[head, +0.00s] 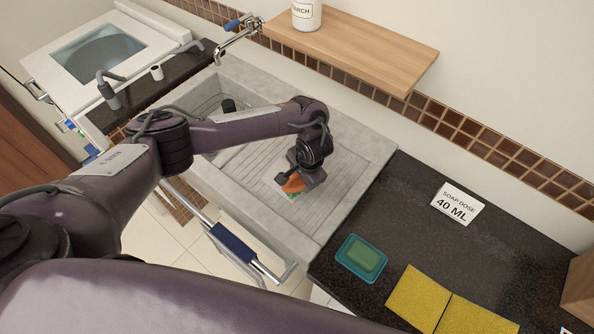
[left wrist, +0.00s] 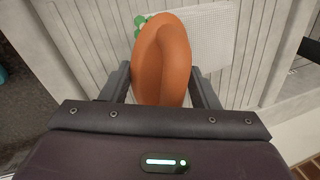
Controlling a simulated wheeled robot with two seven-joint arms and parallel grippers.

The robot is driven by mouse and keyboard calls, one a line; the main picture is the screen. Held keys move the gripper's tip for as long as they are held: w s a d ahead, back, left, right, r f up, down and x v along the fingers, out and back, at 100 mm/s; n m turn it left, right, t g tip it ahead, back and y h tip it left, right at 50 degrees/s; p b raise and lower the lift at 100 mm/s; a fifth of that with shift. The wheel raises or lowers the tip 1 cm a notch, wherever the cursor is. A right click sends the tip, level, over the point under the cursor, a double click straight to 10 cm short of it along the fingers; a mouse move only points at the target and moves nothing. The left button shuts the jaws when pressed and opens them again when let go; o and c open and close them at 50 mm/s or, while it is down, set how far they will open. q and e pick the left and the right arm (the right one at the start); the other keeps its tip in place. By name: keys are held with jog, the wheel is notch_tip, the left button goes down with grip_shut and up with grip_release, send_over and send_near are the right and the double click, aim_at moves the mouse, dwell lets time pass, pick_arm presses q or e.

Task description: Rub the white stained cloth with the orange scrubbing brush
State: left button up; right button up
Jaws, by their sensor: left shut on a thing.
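My left gripper (head: 296,184) is shut on the orange scrubbing brush (left wrist: 162,58), over the ribbed washboard part of the grey sink. In the head view the brush (head: 292,184) shows as a small orange patch under the gripper. The white cloth (left wrist: 208,42) lies flat on the ribbed surface in the left wrist view, partly hidden behind the brush. A green mark shows on it at the brush's left edge. I cannot tell whether the brush touches the cloth. In the head view the cloth is mostly hidden. My right gripper is not in view.
The grey sink (head: 345,205) has a basin on its left. A dark counter (head: 420,230) at the right holds a teal soap dish (head: 344,262) with green soap, yellow cloths (head: 420,298) and a soap dose card (head: 457,204). A wooden shelf (head: 360,50) hangs above.

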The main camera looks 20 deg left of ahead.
pick_arm(q)
notch_tip(320, 180, up, 2)
jog(key=shift+w+a+r+p, duration=0.1)
jog(key=shift+p, duration=0.25)
jog(key=shift+w+a+v, duration=0.1)
jog(key=shift+a+v, duration=0.1)
jog(key=shift+v, duration=0.75)
jog(key=shift+w+a+v, duration=0.1)
jog(key=shift+a+v, duration=0.05)
jog(key=shift+v, duration=0.75)
jog(key=shift+r, duration=0.15)
jog(key=shift+w+r, duration=0.1)
jog(key=shift+r, duration=0.5)
jog(key=shift+v, duration=0.85)
jog(key=shift+a, duration=0.15)
jog(key=shift+w, duration=0.1)
